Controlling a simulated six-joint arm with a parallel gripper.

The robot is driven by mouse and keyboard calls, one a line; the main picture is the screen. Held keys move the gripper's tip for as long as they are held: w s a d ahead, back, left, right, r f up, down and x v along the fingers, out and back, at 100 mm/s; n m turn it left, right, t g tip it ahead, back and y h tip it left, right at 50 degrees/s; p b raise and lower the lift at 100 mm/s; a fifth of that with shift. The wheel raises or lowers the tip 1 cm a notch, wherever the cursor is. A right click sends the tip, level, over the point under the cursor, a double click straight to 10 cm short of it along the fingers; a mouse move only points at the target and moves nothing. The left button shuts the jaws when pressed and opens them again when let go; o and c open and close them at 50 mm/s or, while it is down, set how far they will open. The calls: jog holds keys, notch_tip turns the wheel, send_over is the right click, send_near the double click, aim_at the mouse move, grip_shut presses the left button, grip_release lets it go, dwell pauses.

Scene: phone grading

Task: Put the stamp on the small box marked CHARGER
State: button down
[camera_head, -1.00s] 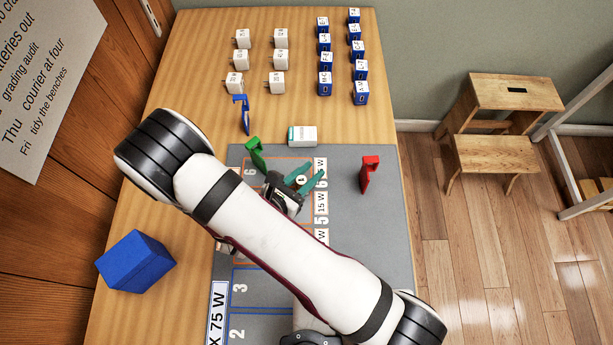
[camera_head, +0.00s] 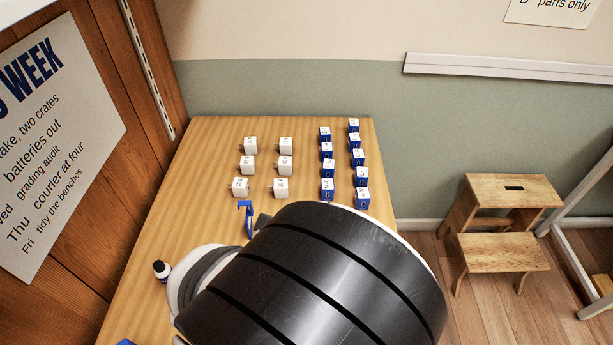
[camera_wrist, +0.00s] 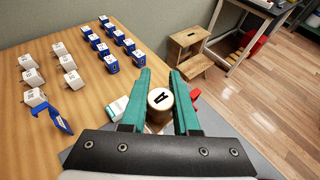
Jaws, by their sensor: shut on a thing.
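My gripper (camera_wrist: 160,112) shows in the wrist view with teal fingers shut on the stamp (camera_wrist: 160,98), a round piece with a black mark on its pale top and a brown side. A small white and teal box (camera_wrist: 118,108) lies on the table just left of the left finger, partly hidden by it. Its lettering cannot be read, so I cannot tell that it is marked CHARGER. In the head view my arm hides the gripper, the stamp and this box.
White plug adapters (camera_head: 248,165) and blue ones with white tops (camera_head: 327,170) stand in rows at the back. A blue holder (camera_head: 246,216) stands in front of them. A red piece (camera_wrist: 195,95) is right of the gripper. A dark-capped bottle (camera_head: 161,270) is at the left.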

jog(key=s+d+f+m+g+y, duration=0.25)
jog(key=s+m+g, duration=0.25)
jog(key=m+g, duration=0.65)
jog(key=s+d+f+m+g+y, duration=0.2)
jog(key=s+d+f+m+g, duration=0.25)
jog(key=m+g, duration=0.7)
jog(key=w+a+r+m+t+y, duration=0.25)
jog(key=w+a+m+y, duration=0.4)
jog(key=m+y, duration=0.75)
jog(key=w+d+r+m+t+y, duration=0.2)
jog(key=w+d+m+t, duration=0.1)
jog(key=w+m+t, duration=0.25)
jog(key=w+d+r+m+t+y, duration=0.25)
jog(key=w+m+t, duration=0.2)
jog(key=w, duration=0.25)
jog(key=shift+n+h, duration=0.4)
jog(key=shift+n, duration=0.2)
jog(key=a+f, duration=0.3)
jog(key=f, duration=0.1)
jog(key=w+a+f, duration=0.1)
jog(key=a+f, duration=0.3)
jog(key=w+a+f, duration=0.1)
jog(key=a+f, duration=0.3)
jog(key=shift+w+a, duration=0.2)
jog(key=shift+w, duration=0.05)
notch_tip(320, 180, down, 3)
jog(key=shift+a+f, duration=0.1)
jog(key=shift+f, duration=0.4)
